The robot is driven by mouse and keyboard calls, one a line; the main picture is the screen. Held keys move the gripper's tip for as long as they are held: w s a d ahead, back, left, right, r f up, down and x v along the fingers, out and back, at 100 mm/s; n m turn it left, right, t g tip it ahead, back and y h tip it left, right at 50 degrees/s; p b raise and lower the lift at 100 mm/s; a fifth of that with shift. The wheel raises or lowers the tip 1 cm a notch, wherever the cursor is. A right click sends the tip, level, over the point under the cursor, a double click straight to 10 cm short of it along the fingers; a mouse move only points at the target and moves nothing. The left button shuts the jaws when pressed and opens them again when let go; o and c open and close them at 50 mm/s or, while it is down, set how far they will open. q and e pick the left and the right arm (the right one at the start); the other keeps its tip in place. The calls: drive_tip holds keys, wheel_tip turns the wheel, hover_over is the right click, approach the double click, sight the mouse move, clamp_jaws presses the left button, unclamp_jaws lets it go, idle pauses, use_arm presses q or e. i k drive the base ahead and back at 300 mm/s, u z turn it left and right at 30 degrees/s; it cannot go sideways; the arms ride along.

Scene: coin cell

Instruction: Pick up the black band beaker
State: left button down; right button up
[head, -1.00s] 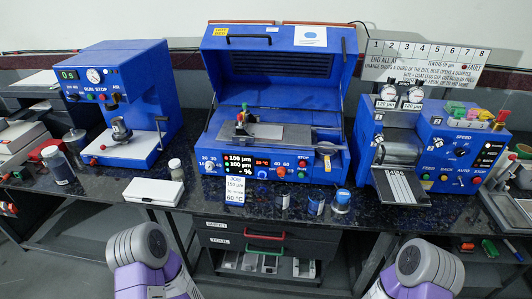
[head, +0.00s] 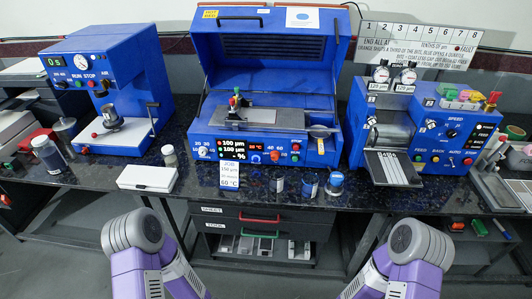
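Three small beakers stand on the dark speckled bench in front of the middle blue machine. The left one (head: 277,184) looks dark and clear, the middle one (head: 309,185) bluish, and the right one (head: 334,183) has a blue top or band. They are too small for me to tell for sure which has a black band. Only rounded grey joints and purple links of my two arms show at the bottom, below the bench front. Neither gripper is in view.
The middle blue machine (head: 265,148) has its lid raised. A blue press (head: 110,90) stands left and a blue roller machine (head: 425,135) right. A white box (head: 147,178), a job card (head: 229,175) and a small jar (head: 169,155) lie left of the beakers.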

sight(276, 175)
drive_tip(key=z, duration=1.6)
drive_tip(key=i, duration=0.6)
drive_tip(key=u, duration=1.6)
